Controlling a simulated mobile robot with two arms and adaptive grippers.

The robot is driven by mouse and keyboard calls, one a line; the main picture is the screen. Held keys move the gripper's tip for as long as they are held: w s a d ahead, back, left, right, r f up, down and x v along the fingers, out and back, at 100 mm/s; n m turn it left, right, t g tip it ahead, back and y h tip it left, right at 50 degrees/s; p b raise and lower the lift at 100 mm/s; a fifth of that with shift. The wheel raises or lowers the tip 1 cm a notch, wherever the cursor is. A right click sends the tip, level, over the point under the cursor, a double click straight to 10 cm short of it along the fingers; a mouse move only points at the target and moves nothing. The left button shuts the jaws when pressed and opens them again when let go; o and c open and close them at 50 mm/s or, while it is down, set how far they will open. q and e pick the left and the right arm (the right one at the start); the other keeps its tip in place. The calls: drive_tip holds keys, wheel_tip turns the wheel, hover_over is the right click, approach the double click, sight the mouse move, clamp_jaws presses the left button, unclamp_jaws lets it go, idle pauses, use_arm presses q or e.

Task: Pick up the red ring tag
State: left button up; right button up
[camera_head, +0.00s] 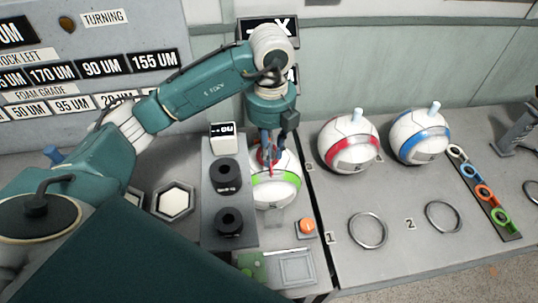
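A rack strip (512,236) on the right of the bench carries a row of ring tags. The orange-red ring tag (485,194) lies in it, between the blue ring tag (468,171) and the green ring tag (501,216). A pale ring tag (456,152) is at the far end. My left gripper (269,158) points down at the top of the ball with the green band (275,188), far left of the rack. Small red and blue parts show around its fingers; I cannot tell whether it holds anything. My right gripper is out of view.
Balls with a red band (348,142) and a blue band (420,136) stand at the back. Two empty metal rings (368,248) (460,217) lie in front. A grey block with black knobs (228,192) and an orange button (306,226) are near the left gripper.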

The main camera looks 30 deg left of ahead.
use_arm(q)
drive_tip(key=f+p, duration=0.1)
drive_tip(key=f, duration=0.1)
drive_tip(key=f+p, duration=0.1)
drive_tip(key=f, duration=0.1)
drive_tip(key=f+p, duration=0.1)
drive_tip(key=f, duration=0.2)
drive_tip(key=shift+w+a, duration=0.25)
drive_tip(key=shift+w, duration=0.05)
drive_tip(key=shift+f, duration=0.6)
clamp_jaws()
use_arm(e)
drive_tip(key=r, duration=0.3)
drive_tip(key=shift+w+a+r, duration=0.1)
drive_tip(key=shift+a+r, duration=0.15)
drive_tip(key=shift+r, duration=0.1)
